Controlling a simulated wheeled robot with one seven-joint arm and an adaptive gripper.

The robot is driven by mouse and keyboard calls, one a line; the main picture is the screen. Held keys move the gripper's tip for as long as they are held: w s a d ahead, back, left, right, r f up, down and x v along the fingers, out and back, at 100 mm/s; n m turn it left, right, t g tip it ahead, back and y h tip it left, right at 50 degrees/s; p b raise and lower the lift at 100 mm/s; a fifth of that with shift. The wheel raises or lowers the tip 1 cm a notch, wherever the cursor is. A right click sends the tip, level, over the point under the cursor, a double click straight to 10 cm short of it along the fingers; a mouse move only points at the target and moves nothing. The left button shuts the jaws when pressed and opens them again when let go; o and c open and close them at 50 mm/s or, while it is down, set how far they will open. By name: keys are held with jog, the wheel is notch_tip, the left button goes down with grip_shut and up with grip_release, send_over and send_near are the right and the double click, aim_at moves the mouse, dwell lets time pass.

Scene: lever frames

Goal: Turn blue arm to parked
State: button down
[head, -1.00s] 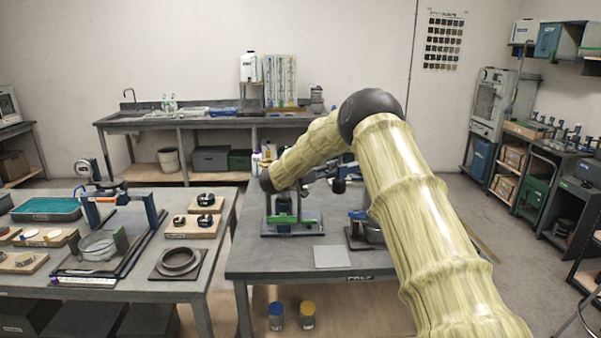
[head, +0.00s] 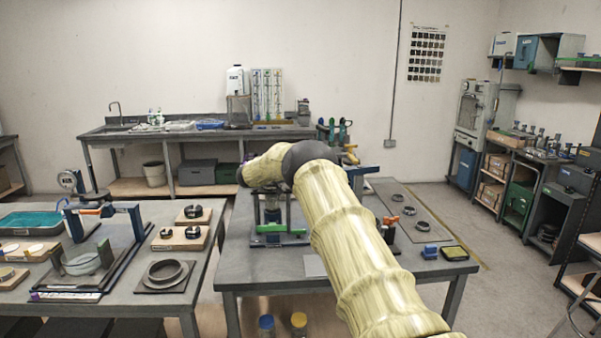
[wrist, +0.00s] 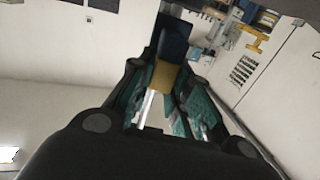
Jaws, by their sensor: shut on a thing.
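In the wrist view my gripper (wrist: 167,112) has its teal-padded fingers closed around a narrow piece with an ochre block (wrist: 163,76) and a bright metal rod (wrist: 149,108). A dark blue part (wrist: 174,42) continues beyond the ochre block; it looks like the blue arm, though its full shape is hidden. In the head view my own arm covers the gripper and the grasp. A blue bar on a post (head: 364,170) shows just right of my arm above the middle bench; I cannot tell whether it is the same part. The parked mark cannot be made out.
The middle bench (head: 285,279) carries a green-based stand (head: 282,239), dark rings (head: 409,211) and small blue and dark boxes (head: 430,251) at its right. The left bench (head: 197,275) holds a blue frame and trays. Open floor lies to the right.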

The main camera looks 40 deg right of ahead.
jog(key=shift+d, duration=0.15)
jog(key=c, duration=1.6)
grip_release()
jog(key=shift+o, duration=1.4)
jog(key=shift+s+d, duration=0.1)
jog(key=shift+d, duration=0.05)
jog(key=v, duration=1.2)
